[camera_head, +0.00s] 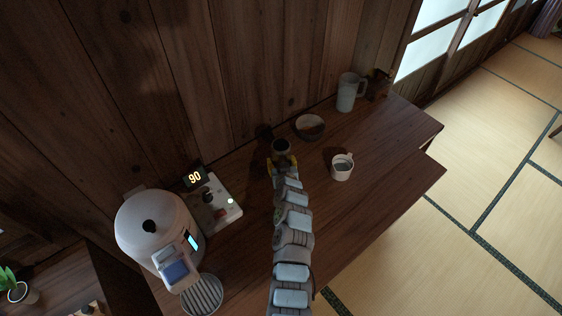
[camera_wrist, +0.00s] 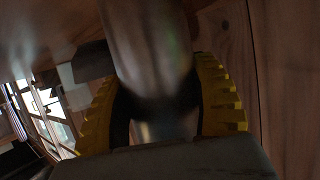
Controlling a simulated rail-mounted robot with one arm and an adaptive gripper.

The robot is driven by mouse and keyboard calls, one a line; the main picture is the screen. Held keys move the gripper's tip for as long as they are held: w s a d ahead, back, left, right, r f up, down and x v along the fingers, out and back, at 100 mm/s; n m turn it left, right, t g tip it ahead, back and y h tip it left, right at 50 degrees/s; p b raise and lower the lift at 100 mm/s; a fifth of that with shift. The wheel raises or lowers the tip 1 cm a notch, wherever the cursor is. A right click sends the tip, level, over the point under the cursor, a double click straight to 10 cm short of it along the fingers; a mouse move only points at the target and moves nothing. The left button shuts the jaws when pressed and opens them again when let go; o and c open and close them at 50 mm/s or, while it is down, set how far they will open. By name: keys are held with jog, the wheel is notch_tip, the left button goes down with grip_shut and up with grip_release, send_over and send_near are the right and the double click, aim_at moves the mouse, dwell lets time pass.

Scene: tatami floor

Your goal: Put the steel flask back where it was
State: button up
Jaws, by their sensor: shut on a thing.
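The steel flask (camera_wrist: 148,45) fills the middle of the wrist view, a shiny grey cylinder between the yellow-padded fingers. My gripper (camera_wrist: 160,105) is shut on it, one finger on each side. In the head view, my gripper (camera_head: 284,162) is over the wooden counter near the back wall, and the flask's dark round top (camera_head: 281,146) shows at its tip. The flask's lower part is hidden by my gripper, so I cannot tell whether it touches the counter.
A dark bowl (camera_head: 309,126) lies just right of the flask, with a white mug (camera_head: 342,167) nearer the front. A pitcher (camera_head: 348,92) stands at the far end. Left are a device with a display reading 90 (camera_head: 217,205) and a white dispenser (camera_head: 152,232).

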jog(key=o, duration=1.3)
jog(key=shift+c, duration=0.2)
